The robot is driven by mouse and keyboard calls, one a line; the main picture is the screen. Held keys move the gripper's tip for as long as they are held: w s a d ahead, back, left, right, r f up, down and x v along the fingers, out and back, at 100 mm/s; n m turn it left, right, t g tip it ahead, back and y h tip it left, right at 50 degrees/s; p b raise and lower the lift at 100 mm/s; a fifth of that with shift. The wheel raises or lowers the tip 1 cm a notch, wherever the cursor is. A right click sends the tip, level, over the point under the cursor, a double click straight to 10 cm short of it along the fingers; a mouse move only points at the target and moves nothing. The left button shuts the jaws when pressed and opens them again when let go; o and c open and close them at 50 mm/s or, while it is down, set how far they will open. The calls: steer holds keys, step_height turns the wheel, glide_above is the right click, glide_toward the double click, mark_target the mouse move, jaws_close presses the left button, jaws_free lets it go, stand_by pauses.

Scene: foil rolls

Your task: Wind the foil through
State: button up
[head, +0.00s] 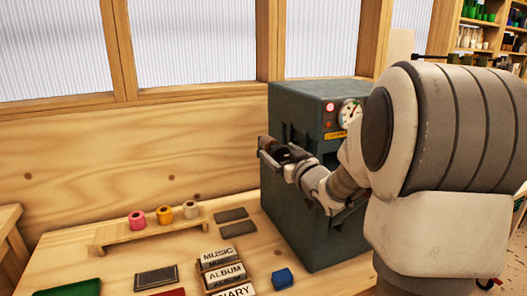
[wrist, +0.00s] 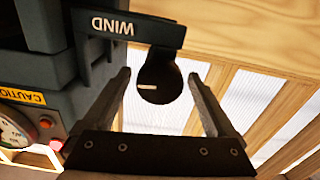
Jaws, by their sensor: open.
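The foil machine is a dark grey-green box (head: 285,215) on the bench; part of it shows at left in the wrist view (wrist: 30,60). A dark lever marked WIND (wrist: 150,30) extends from it and ends in a round dark knob (wrist: 172,85). My gripper (wrist: 160,76) is open, with its two fingers on either side of the knob in the picture; I cannot tell whether they touch it. In the head view my gripper (head: 276,152) is at the machine's left side.
The machine's front has a gauge (head: 349,114), a red light and a caution label. Title blocks (head: 226,276), a blue block (head: 282,279), dark flat pieces (head: 238,229) and a dark pad (head: 157,278) lie on the bench. My arm hides the right side.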

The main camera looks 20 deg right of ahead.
steer(key=shift+w, duration=1.25)
steer(key=c, duration=1.4)
steer(key=shift+r+m+p, duration=0.1)
steer(key=shift+m+p, duration=0.2)
steer(key=shift+m, duration=0.1)
steer(key=m+p, duration=0.2)
steer(key=m, duration=0.1)
steer(key=m+p, duration=0.2)
steer(key=m, duration=0.2)
steer(key=shift+d+m+p, duration=0.15)
steer(key=shift+m+p, duration=0.15)
steer(key=shift+o, duration=0.2)
steer(key=m+p, duration=0.1)
steer(key=m, duration=0.1)
steer(key=m+p, duration=0.1)
steer(key=m, duration=0.1)
steer(key=m+p, duration=0.1)
steer(key=m, duration=0.1)
steer(key=shift+d+f, duration=0.1)
steer(key=shift+f, duration=0.3)
